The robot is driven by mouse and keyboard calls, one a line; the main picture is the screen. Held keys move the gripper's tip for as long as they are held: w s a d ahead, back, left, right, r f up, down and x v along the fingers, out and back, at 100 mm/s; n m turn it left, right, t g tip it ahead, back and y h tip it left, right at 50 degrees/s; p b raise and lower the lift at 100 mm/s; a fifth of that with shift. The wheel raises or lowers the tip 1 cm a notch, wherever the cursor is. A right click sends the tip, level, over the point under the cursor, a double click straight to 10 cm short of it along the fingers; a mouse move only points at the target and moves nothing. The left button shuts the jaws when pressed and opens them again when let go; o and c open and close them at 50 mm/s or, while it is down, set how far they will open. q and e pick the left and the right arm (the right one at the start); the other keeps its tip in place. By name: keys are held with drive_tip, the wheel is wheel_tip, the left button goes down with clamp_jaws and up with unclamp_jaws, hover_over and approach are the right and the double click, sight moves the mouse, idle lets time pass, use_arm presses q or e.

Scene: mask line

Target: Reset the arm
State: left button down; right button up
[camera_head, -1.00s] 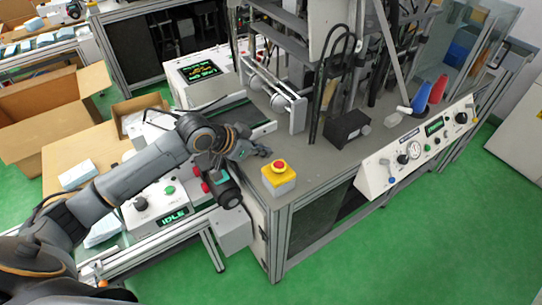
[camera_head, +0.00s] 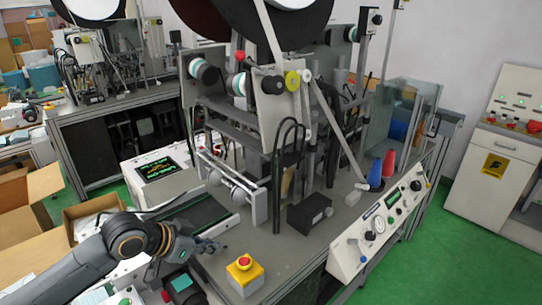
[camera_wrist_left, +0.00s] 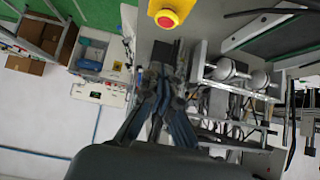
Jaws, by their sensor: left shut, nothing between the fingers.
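My left arm comes in from the lower left in the head view, and its gripper (camera_head: 208,247) hangs over the left front part of the machine table. The gripper is shut and empty. In the left wrist view the closed fingers (camera_wrist_left: 168,75) point away from the camera with nothing between them. A yellow box with a red emergency button (camera_head: 244,272) stands on the table just right of and in front of the gripper, apart from it. It also shows at the top of the left wrist view (camera_wrist_left: 168,13). My right gripper is not in view.
A conveyor belt (camera_head: 190,222) and a screen panel (camera_head: 157,170) lie behind the gripper. A black box (camera_head: 309,213) and a slanted control panel (camera_head: 378,238) are to the right. The tall machine frame stands behind. Cardboard boxes (camera_head: 35,200) are at left. Green floor is clear at right.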

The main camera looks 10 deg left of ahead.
use_arm(q)
drive_tip(key=s+d+f+g+y, duration=0.1)
drive_tip(key=s+d+f, duration=0.5)
drive_tip(key=s+f, duration=0.45)
drive_tip(key=s+a+f+n+g+y, duration=0.2)
drive_tip(key=s+f+n, duration=0.1)
drive_tip(key=s, duration=0.5)
drive_tip(key=s+a+f+n+g+y, duration=0.1)
drive_tip(key=s+a+f+n+y, duration=0.15)
drive_tip(key=s, duration=0.55)
wheel_tip(320, 180, down, 31)
drive_tip(key=s+g+b, duration=0.1)
drive_tip(key=s+b, duration=0.1)
drive_tip(key=b, duration=0.2)
drive_tip(key=s+a+f+g+b, duration=0.1)
drive_tip(key=s+a+f+b, duration=0.1)
drive_tip(key=s+f, duration=1.4)
drive_tip(key=shift+a+f, duration=0.25)
drive_tip(key=shift+f, duration=0.3)
